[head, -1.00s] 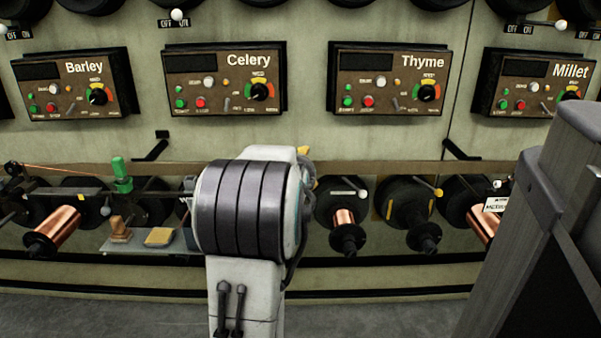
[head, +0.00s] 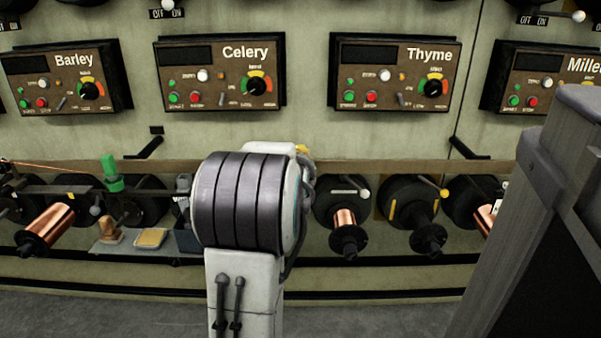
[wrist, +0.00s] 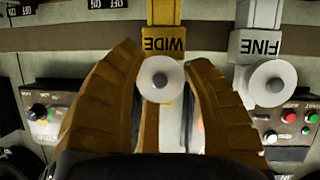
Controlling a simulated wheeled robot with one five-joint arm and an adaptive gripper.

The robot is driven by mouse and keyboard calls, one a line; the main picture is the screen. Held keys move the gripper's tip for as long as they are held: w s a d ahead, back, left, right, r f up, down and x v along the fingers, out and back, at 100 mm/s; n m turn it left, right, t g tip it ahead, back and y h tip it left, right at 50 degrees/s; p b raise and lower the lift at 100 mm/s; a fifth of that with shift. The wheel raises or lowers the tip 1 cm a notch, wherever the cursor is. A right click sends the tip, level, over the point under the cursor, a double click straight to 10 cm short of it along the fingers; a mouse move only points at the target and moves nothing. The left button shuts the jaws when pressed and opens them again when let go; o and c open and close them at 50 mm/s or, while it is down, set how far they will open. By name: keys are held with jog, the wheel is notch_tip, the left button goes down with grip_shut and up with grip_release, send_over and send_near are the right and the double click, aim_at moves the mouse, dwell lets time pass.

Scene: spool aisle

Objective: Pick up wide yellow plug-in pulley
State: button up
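In the wrist view, the wide yellow plug-in pulley (wrist: 163,40) hangs upside down in the picture, with "WIDE" on its yellow block and a white wheel (wrist: 155,88) with a grey hub. My gripper (wrist: 163,62) is open, with one tan-yellow finger on each side of the wheel. The fingers do not look closed on it; whether either touches it I cannot tell. In the head view my arm hides the pulley and most of the gripper; a small yellow patch shows at the arm's upper right.
A white pulley marked "FINE" (wrist: 262,50) hangs close to the right finger in the wrist view. In the head view, control panels Celery (head: 219,75) and Thyme (head: 395,75) are on the wall, above copper spools (head: 48,228) and a small shelf (head: 118,245).

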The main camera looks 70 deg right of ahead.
jog(key=c, duration=0.7)
jog(key=shift+r, duration=0.2)
jog(key=shift+c, duration=0.2)
